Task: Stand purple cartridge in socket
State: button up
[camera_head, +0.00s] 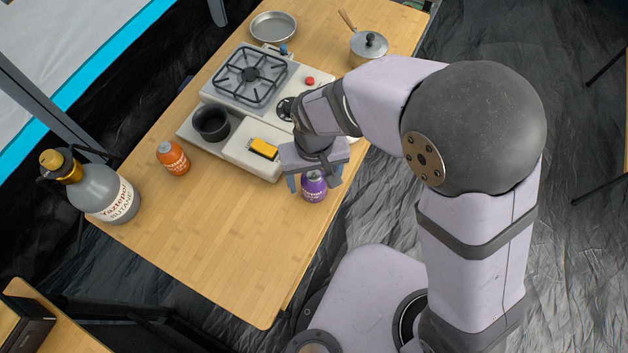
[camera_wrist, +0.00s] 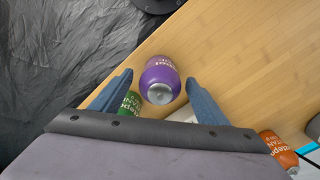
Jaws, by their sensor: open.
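The purple cartridge (camera_head: 314,187) is on the wooden table near its right edge, under my gripper (camera_head: 309,181). In the wrist view the purple cartridge (camera_wrist: 160,78) shows between the two blue fingertips of my gripper (camera_wrist: 159,79), with a gap on each side. The gripper is open and holds nothing. A black open round cup (camera_head: 211,123), which looks like the socket, sits on the left part of the pale stove unit (camera_head: 238,148). Its inside looks dark and empty. My wrist covers part of the stove unit's right side.
An orange cartridge (camera_head: 173,158) stands left of the stove. A grey butane bottle (camera_head: 108,195) stands at the table's left edge. A green cartridge (camera_wrist: 130,103) is close to one finger. A lidded pot (camera_head: 368,48) and a metal pan (camera_head: 273,27) are at the back. The front table is clear.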

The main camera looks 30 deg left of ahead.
jog(key=c, duration=1.4)
notch_tip(320, 180, up, 10)
jog(key=shift+r+b, duration=0.1)
jog(key=shift+b, duration=0.55)
jog(key=w+d+f+m, duration=0.2)
jog(key=w+d+f, duration=0.1)
jog(key=w+d, duration=0.4)
jog(key=w+d+f+m, duration=0.2)
jog(key=w+d+m, duration=0.1)
jog(key=w+d, duration=0.45)
jog(key=w+d+f+m, duration=0.1)
jog(key=d+f, duration=0.1)
jog(key=d, duration=0.6)
jog(key=w+d+f+m, duration=0.2)
jog(key=d, duration=0.6)
jog(key=shift+d+p, duration=0.25)
jog(key=shift+p, duration=0.1)
